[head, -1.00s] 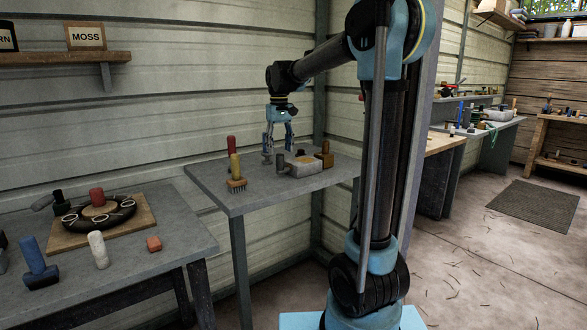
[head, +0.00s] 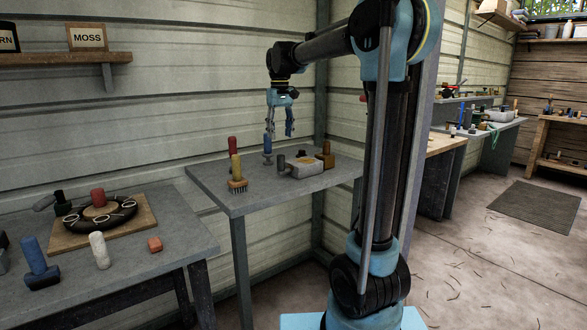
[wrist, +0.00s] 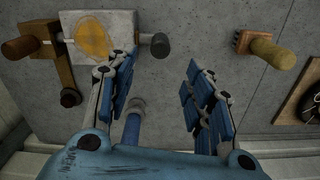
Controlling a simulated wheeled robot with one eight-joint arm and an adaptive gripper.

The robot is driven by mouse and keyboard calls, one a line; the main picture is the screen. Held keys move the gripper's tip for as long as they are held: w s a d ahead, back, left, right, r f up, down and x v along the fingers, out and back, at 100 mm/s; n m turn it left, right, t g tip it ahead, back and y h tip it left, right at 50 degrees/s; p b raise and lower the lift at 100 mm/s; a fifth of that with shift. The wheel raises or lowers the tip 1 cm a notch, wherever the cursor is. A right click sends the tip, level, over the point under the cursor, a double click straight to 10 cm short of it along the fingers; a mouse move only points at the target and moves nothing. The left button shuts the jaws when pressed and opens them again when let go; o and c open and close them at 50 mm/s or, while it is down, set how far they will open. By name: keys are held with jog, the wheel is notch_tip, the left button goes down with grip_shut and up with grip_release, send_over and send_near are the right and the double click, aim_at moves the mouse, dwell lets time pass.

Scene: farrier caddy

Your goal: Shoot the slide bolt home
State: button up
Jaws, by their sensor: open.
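A pale grey block with a tan patch (head: 306,169) lies on the grey table; I take it to be the slide bolt's body, though that is not certain. A dark knob (head: 281,161) sticks out at its left end. In the wrist view the block (wrist: 125,28) is at the top and its knob (wrist: 160,45) shows between the finger ends. A wooden block with a brown knob (head: 326,154) stands at its other end, also seen in the wrist view (wrist: 55,45). My gripper (head: 281,132) is open and empty, above the table and apart from the knob.
A blue-handled piece (head: 267,146) stands behind the knob, close below my gripper. The corrugated wall is close behind.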

aim_at(281, 155)
notch_tip(281, 155, up, 7)
jog(key=n, duration=0.4)
notch_tip(281, 155, down, 17)
jog(key=shift+f, duration=0.1)
dwell(0.4)
